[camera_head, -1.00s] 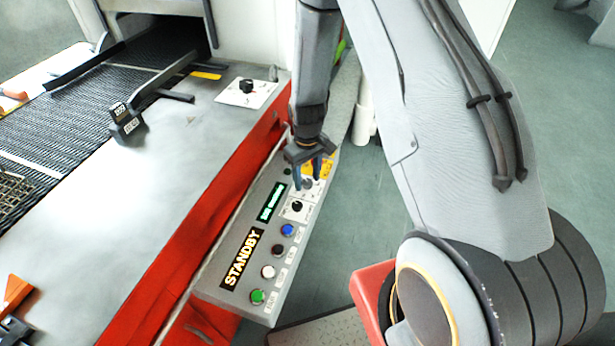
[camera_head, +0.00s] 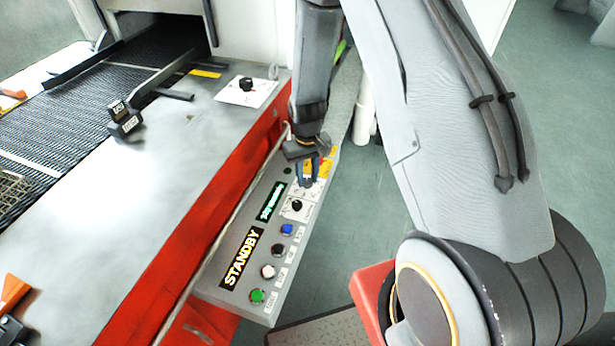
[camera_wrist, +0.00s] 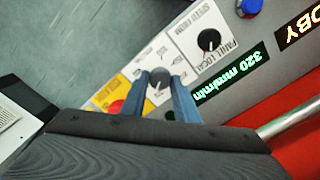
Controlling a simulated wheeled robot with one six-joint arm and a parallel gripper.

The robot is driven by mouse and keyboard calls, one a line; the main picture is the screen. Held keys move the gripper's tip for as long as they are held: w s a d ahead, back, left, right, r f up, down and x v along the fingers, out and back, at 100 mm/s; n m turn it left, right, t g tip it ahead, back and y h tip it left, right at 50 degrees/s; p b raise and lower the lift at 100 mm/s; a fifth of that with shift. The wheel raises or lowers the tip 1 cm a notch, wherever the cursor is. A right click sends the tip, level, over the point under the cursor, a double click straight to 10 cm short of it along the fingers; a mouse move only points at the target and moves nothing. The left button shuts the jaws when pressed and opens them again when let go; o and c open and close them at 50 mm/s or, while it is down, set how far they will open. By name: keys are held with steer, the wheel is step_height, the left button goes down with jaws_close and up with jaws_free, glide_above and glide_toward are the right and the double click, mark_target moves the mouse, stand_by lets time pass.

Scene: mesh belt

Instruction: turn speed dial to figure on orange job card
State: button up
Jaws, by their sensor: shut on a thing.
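My gripper (camera_wrist: 160,88) is shut on a small grey round dial (camera_wrist: 159,76) on a white plate, its blue fingers on either side. In the head view my gripper (camera_head: 308,180) is over the far part of the sloping control panel (camera_head: 222,291) and hides most of this dial. I cannot read the dial's scale. A green display (camera_wrist: 232,74) reads 320 mm/min in the wrist view; it also shows in the head view (camera_head: 271,201). I cannot make out an orange job card.
Beside the held dial is a black selector (camera_wrist: 208,40) marked PANEL and LOCAL. A red button (camera_wrist: 116,107) on a yellow plate is on its other side. A STANDBY display (camera_head: 242,258) and several coloured buttons line the panel. The mesh belt (camera_head: 70,95) runs at left.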

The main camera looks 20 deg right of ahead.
mark_target(308, 180)
steer(key=m, duration=0.5)
steer(key=shift+m+b, duration=0.3)
steer(key=shift+b, duration=0.1)
stand_by(0.3)
steer(key=o, duration=1.1)
steer(key=shift+c, duration=0.2)
steer(key=shift+r, duration=0.1)
steer(key=shift+r+b, duration=0.85)
steer(key=shift+r, duration=3)
